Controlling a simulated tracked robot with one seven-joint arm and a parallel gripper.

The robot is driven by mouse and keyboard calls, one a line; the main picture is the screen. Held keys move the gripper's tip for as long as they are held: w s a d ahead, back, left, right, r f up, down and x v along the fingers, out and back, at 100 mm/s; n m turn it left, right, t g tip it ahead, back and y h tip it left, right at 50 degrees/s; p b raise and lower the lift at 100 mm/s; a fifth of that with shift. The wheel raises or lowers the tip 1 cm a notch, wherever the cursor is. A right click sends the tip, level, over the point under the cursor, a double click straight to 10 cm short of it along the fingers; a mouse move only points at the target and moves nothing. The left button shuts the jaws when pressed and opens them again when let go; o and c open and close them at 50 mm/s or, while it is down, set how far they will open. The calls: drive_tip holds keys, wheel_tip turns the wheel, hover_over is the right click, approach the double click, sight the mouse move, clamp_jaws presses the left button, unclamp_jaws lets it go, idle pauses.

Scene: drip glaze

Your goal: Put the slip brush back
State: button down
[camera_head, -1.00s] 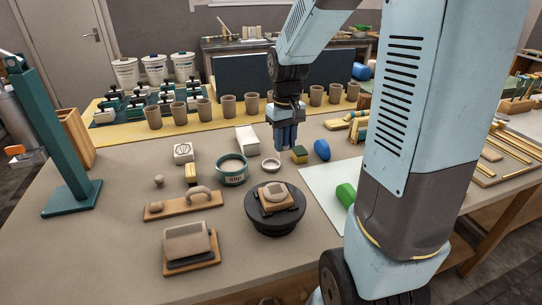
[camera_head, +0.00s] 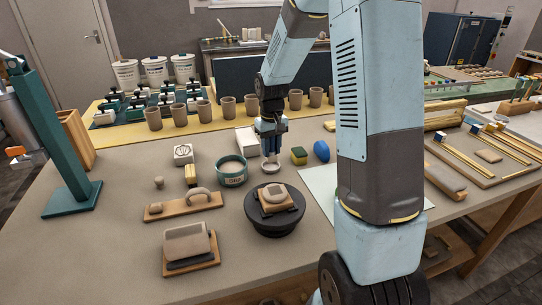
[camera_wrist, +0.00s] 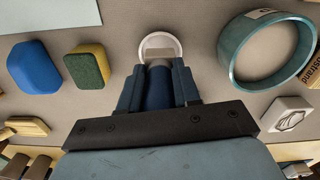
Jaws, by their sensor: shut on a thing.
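My gripper (camera_head: 270,153) is low over the table, right of the teal slip pot (camera_head: 232,178). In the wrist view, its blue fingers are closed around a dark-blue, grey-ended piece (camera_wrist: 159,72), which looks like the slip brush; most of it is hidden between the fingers. A small white ring-shaped dish (camera_wrist: 144,51) lies just beyond the fingertips, and the grey end overlaps it in that view. I cannot tell whether they touch. The slip pot also shows in the wrist view (camera_wrist: 227,52).
A green-and-yellow sponge (camera_head: 299,156) and a blue rounded block (camera_head: 321,151) sit close to the right of my gripper. A dark turntable (camera_head: 275,222) bearing a clay piece stands in front. A row of brown cups (camera_head: 251,104) stands behind. A stamped white block (camera_head: 183,154) lies left.

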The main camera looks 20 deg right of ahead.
sight(271, 155)
drive_tip(key=shift+w+f, duration=0.1)
drive_tip(key=shift+f, duration=1.55)
drive_tip(key=shift+f, duration=0.1)
drive_tip(key=c, duration=0.8)
unclamp_jaws()
